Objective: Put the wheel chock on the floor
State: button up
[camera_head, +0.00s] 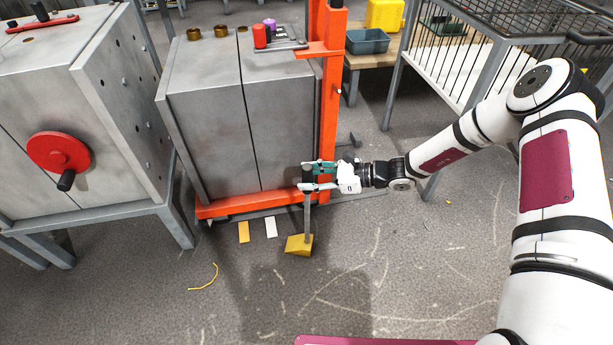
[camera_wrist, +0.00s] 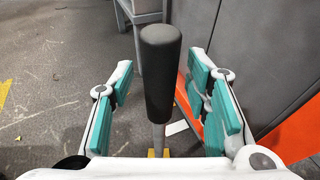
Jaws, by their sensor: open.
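The wheel chock is a yellow wedge (camera_head: 299,244) with an upright grey handle (camera_head: 307,215) topped by a black grip. The wedge appears to rest on the floor in front of the orange-framed grey cabinet. My gripper (camera_head: 310,178) is at the top of the handle, its fingers spread. In the wrist view the black grip (camera_wrist: 160,75) stands between the open teal-padded fingers, with gaps on both sides. A bit of the yellow wedge (camera_wrist: 157,153) shows low in that view; the rest is hidden by my gripper.
The grey cabinet (camera_head: 210,120) and its orange frame (camera_head: 325,90) stand just behind the chock. Another grey cabinet (camera_head: 60,110) with a red wheel is at left, a wire-sided table (camera_head: 470,60) at upper right. Yellow (camera_head: 243,232) and white (camera_head: 271,227) floor marks lie nearby. The front floor is clear.

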jog(key=p+v, duration=0.3)
jog(key=v, duration=0.8)
jog(key=shift+p, duration=0.3)
jog(key=shift+r, duration=0.1)
jog(key=s+d+r+n+g+h, duration=0.1)
jog(key=s+r+n+g+h, duration=0.2)
jog(key=s+r, duration=0.45)
jog(key=s+d+r+n+h, duration=0.15)
jog(key=s+r+n, duration=0.35)
jog(key=r, duration=0.5)
jog(key=s+r+n+g+h, duration=0.2)
jog(key=s+r+n+h, duration=0.25)
jog(key=r, duration=0.35)
jog(key=s+d+r+n+t+h, duration=0.1)
jog(key=s+d+r+n+h, duration=0.1)
jog(key=s, duration=0.5)
jog(key=s+d+r+n+t+h, duration=0.1)
jog(key=s+d+r+n+h, duration=0.1)
jog(key=s, duration=0.5)
jog(key=s+d+r+n+t+h, duration=0.1)
jog(key=s+d+r+n, duration=0.1)
jog(key=s, duration=0.5)
jog(key=d+r, duration=0.1)
jog(key=d, duration=0.1)
jog(key=shift+s+d+r+h, duration=0.2)
jog(key=shift+d+r+h, duration=0.15)
jog(key=shift+h, duration=0.05)
jog(key=shift+n, duration=0.25)
